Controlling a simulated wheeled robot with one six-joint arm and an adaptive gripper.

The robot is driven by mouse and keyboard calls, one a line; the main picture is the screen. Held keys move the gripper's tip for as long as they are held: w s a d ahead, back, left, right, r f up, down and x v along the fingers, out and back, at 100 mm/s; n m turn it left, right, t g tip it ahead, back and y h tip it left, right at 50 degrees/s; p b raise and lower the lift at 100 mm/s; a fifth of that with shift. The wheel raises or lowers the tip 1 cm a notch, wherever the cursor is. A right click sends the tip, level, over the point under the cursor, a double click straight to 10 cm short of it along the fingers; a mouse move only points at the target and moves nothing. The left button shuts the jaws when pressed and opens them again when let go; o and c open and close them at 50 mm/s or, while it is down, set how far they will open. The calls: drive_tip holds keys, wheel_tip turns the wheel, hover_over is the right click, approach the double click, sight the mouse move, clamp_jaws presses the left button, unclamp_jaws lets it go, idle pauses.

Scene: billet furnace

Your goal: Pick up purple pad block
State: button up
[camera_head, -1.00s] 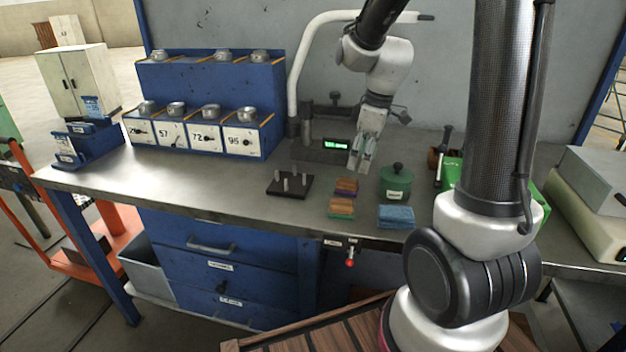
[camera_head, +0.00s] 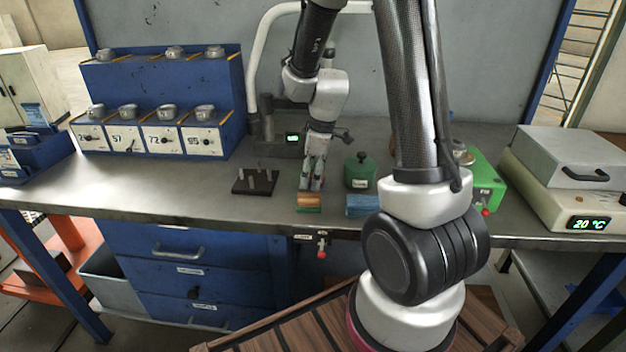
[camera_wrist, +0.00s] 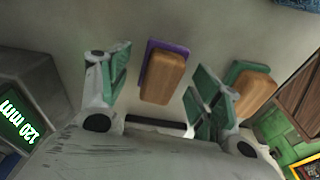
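The purple pad block (camera_wrist: 177,50) has a purple pad under a wooden top and shows in the wrist view between my gripper's two fingers. My gripper (camera_wrist: 158,78) is open, with a finger on either side and gaps to the block. In the head view my gripper (camera_head: 312,182) points down at the pad blocks and mostly hides the purple one. A green pad block (camera_wrist: 255,88) with a wooden top lies just beyond the right finger in the wrist view. It also shows in front of the gripper in the head view (camera_head: 309,203).
A blue sponge-like block (camera_head: 359,205) and a green lidded weight (camera_head: 361,172) stand right of the gripper. A black base with pegs (camera_head: 255,182) is on the left. A stand with a lit display (camera_head: 292,138) is behind. The bench front left is clear.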

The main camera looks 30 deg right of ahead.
drive_tip(key=c, duration=1)
wheel_tip(320, 180, up, 10)
drive_tip(key=shift+r, duration=0.1)
drive_tip(key=shift+o, duration=1.3)
drive_tip(key=shift+c, duration=0.9)
